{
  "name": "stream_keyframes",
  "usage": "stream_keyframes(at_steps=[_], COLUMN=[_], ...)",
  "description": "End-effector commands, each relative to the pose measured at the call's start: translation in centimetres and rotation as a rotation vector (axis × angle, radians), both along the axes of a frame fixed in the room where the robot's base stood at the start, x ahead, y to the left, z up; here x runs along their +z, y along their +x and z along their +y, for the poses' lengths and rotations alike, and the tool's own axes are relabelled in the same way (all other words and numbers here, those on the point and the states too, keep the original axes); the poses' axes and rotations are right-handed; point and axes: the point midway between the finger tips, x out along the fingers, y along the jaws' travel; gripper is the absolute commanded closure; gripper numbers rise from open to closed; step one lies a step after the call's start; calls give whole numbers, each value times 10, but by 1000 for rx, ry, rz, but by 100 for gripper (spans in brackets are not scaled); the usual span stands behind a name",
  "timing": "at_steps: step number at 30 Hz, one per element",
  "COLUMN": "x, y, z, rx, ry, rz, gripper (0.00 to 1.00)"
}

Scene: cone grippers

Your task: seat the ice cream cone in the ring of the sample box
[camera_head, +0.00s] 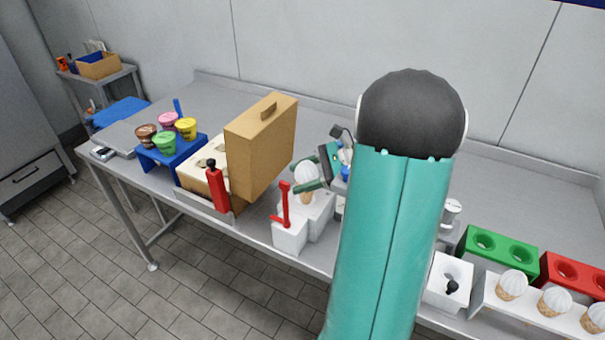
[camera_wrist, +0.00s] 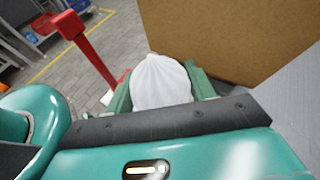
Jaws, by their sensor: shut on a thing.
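The ice cream cone (camera_head: 306,173) has a white swirled top and a tan cone below. My gripper (camera_head: 308,180) is shut around it with green fingers. The cone is above or in a white block (camera_head: 322,213); I cannot tell if it touches it. In the wrist view the white top (camera_wrist: 161,82) sits between my green fingers (camera_wrist: 160,90), its cone hidden below. A cream box with round openings (camera_head: 198,165), which looks like the sample box, stands left of the gripper, with a tall tan lid (camera_head: 262,145) raised between them. I cannot make out which opening is the ring.
A red lever (camera_head: 286,205) on a white base stands just left of the white block. A red handle (camera_head: 217,187) stands before the cream box. A blue stand (camera_head: 172,155) with several coloured cups is farther left. More cones stand in a white rack (camera_head: 535,312) at right.

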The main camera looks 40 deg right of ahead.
Motion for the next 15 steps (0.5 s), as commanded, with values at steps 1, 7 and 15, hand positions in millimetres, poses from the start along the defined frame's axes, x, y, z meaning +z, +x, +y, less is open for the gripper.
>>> stream_keyframes(at_steps=[1, 7, 15], x=[-1, -6, -12], y=[0, 0, 0], z=[0, 0, 0], rx=[0, 0, 0], ry=[0, 1, 1], rz=[0, 0, 0], gripper=[58, 58, 58])
